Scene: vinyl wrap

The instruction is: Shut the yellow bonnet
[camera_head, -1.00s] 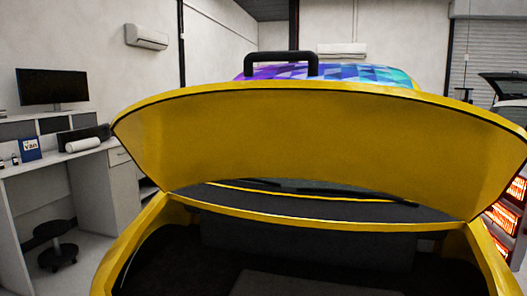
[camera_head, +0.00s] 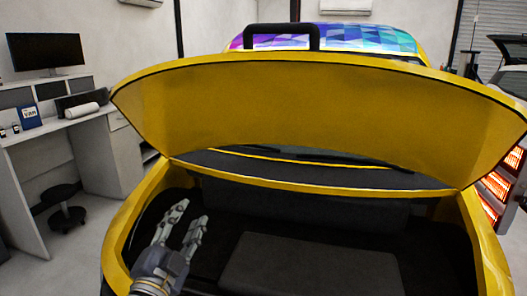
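The yellow bonnet (camera_head: 320,108) is raised, with its underside facing me and its front edge up. A black handle (camera_head: 281,37) shows above the bonnet's upper edge. Below it the front compartment (camera_head: 310,265) is open, dark inside, with a yellow rim. My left gripper (camera_head: 192,213) is in the lower left of the head view, over the left part of the compartment and below the bonnet. Its two fingers are apart with nothing between them, and it is not touching the bonnet. My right gripper is not in view.
A white desk (camera_head: 75,125) with a monitor (camera_head: 47,52) stands at the left. A dark stool (camera_head: 62,203) is on the floor beside it. A red lamp panel (camera_head: 497,185) and another vehicle (camera_head: 508,65) are at the right. Grey floor is free left of the car.

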